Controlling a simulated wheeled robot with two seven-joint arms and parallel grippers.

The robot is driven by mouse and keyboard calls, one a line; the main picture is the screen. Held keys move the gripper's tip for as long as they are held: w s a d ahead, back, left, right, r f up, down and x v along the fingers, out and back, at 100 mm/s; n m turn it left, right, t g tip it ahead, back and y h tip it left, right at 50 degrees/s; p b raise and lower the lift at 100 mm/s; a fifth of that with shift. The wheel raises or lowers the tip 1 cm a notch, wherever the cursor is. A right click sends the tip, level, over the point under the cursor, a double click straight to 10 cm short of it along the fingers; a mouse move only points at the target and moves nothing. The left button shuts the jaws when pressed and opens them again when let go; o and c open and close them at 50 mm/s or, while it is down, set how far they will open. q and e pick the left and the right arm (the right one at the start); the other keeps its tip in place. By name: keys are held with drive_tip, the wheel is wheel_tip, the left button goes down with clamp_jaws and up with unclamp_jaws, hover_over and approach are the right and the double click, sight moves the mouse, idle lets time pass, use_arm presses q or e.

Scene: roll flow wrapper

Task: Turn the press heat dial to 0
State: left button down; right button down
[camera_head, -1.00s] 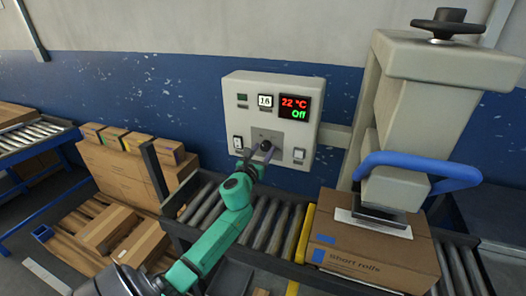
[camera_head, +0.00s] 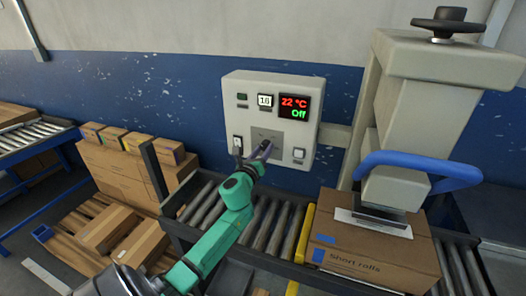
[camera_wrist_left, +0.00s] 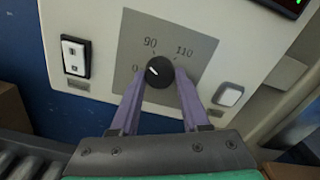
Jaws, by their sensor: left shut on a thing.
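The press heat dial (camera_wrist_left: 159,72) is a black round knob on a grey plate marked 0, 90 and 110. Its white pointer line points to the upper left, between the 0 and the 90. My left gripper (camera_wrist_left: 158,80) has its purple fingers on both sides of the dial and is shut on it. In the head view the left gripper (camera_head: 261,152) is at the plate of the control box (camera_head: 243,97), and its fingers mostly hide the dial. The display (camera_head: 294,106) reads 22 °C and Off. My right gripper is not in view.
A white rocker switch (camera_wrist_left: 74,55) is left of the dial plate, and a white button (camera_wrist_left: 228,95) is right of it. The press (camera_head: 410,120) with its blue handle stands at the right above a carton (camera_head: 365,250). A roller conveyor (camera_head: 262,222) runs below the box.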

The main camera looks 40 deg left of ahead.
use_arm(q)
drive_tip(key=n, duration=0.4)
drive_tip(key=shift+n, duration=0.3)
drive_tip(key=n, duration=0.4)
drive_tip(key=shift+n, duration=0.4)
drive_tip(key=shift+c, duration=2)
unclamp_jaws()
